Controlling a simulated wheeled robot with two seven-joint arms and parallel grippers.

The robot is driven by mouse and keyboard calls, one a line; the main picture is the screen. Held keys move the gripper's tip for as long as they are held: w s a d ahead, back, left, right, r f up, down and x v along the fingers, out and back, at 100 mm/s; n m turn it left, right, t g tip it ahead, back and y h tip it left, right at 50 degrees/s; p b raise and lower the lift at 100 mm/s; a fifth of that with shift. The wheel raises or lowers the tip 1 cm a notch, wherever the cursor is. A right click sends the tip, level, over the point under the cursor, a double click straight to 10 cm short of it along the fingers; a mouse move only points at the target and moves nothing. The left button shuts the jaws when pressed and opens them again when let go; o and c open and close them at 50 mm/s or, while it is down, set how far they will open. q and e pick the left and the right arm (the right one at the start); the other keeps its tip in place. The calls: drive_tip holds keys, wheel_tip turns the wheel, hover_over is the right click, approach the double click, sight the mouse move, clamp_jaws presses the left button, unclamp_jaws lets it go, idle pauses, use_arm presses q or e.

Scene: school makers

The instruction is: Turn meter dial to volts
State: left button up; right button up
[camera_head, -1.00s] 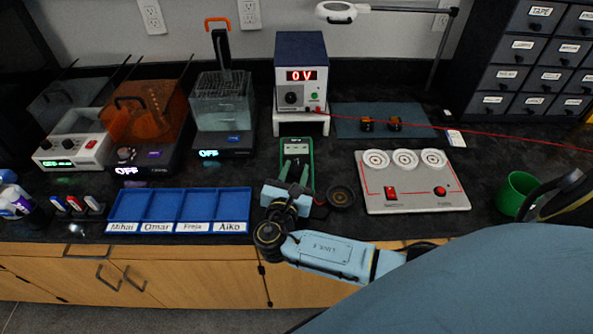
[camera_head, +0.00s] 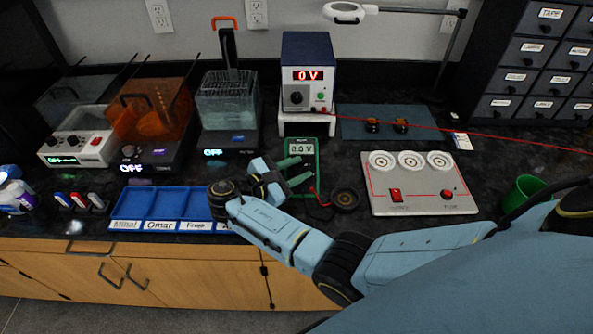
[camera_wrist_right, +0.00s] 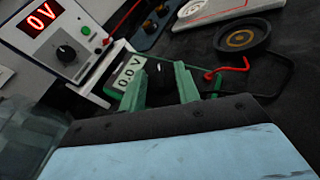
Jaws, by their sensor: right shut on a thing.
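The green handheld meter (camera_head: 317,163) lies on the dark bench. Its lit screen (camera_head: 302,149) reads 0.0 V; the same screen (camera_wrist_right: 128,71) shows in the wrist view. My right gripper (camera_head: 300,170) reaches over the meter's lower part from the left, its fingers turned across it. In the wrist view my right gripper (camera_wrist_right: 164,78) has its fingers either side of the dark dial (camera_wrist_right: 154,67) and is shut on it. The dial is mostly hidden by the fingers. My left gripper is not in view.
A power supply (camera_head: 306,72) showing 0 V stands behind the meter. A round black part (camera_head: 345,198) and a red lead (camera_head: 318,196) lie right of it, near a switch panel (camera_head: 425,200). A blue sorting tray (camera_head: 165,203) sits to the left, partly behind my right arm.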

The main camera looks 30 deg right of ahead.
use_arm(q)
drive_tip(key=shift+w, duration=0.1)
use_arm(e)
drive_tip(key=shift+g, duration=0.3)
drive_tip(key=o, duration=0.9)
drive_tip(key=shift+o, duration=0.2)
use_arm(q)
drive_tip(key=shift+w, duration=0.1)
